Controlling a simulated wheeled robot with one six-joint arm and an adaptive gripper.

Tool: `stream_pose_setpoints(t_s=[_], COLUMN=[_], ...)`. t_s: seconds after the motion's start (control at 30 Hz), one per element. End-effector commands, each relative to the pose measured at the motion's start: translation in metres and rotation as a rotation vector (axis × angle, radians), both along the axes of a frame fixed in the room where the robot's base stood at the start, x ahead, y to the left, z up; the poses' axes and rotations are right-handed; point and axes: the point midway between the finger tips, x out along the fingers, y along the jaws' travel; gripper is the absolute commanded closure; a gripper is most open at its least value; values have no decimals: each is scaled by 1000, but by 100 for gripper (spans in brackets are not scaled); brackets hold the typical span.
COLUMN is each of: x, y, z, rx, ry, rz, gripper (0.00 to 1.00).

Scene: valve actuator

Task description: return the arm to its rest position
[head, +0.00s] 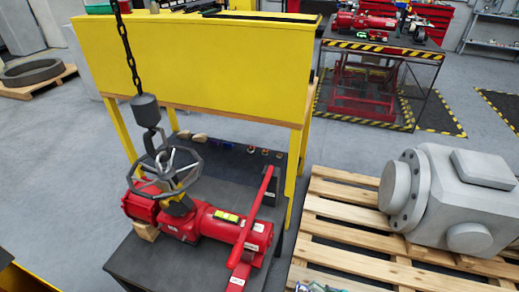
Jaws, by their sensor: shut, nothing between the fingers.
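My gripper does not show in the head view, and neither does any part of my arm that I can make out. The red valve actuator (203,222) lies on a dark table (150,262) at the lower left. A grey handwheel (165,168) sits at its left end, above a small wooden block (145,230). A long red bar (251,228) crosses over the actuator's right end. A hook (150,140) on a black chain (126,45) hangs at the handwheel; whether it is attached to the actuator I cannot tell.
A yellow bench (195,62) stands behind the table. A wooden pallet (335,220) with a large grey valve body (455,200) is at the right. A caged stand (375,85) stands at the back right. Small partly cut-off items (318,287) show at the bottom edge. Grey floor (50,160) is clear at left.

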Motion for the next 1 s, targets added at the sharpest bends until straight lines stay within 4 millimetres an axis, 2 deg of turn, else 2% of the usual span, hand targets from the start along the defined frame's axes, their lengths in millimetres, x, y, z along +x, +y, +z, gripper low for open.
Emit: stream_pose_setpoints(t_s=[0.27, 0.53, 0.7, 0.77, 0.9, 1.0], x=[-15, -48, -93, -111, -154, -184], y=[31, 70, 94, 97, 94, 84], z=[-31, -82, -130, -145, -169, -175], rx=[-74, -200, -335, -386, -495, -564], ry=[175, 453, 712, 799, 962, 1045], rz=[9, -11, -87, -132, -262, -375], gripper=[100, 100, 100, 100, 100, 100])
